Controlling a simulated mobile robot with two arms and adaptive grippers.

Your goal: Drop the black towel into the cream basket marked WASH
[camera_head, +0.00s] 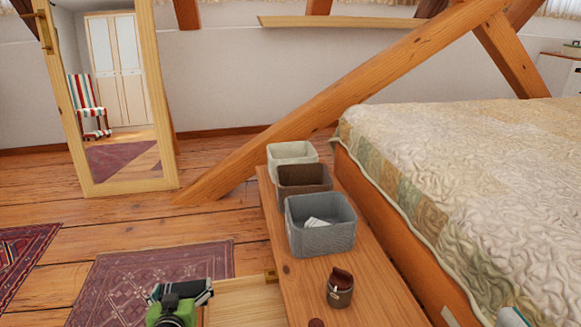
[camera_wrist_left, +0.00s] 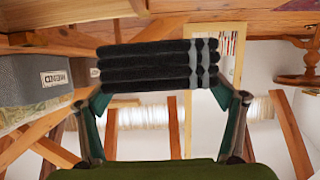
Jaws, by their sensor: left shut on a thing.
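The black towel, folded with grey stripes at one end, shows in the left wrist view (camera_wrist_left: 145,65) between the fingers of my left gripper (camera_wrist_left: 160,88), which is shut on it. In the head view my left gripper (camera_head: 181,291) is low, in front of the bench and left of it. The towel is mostly hidden there. The cream basket (camera_head: 292,151) is the farthest of three baskets on the bench; its marking is not readable. My right gripper (camera_head: 512,318) barely shows at the bottom right, and its jaws cannot be made out.
A brown basket (camera_head: 304,178) and a grey basket (camera_head: 322,240) holding something white stand nearer on the bench (camera_head: 375,295). A small pot (camera_head: 340,293) is in front. A slanted beam (camera_head: 330,103) passes behind; the bed (camera_head: 470,180) borders right.

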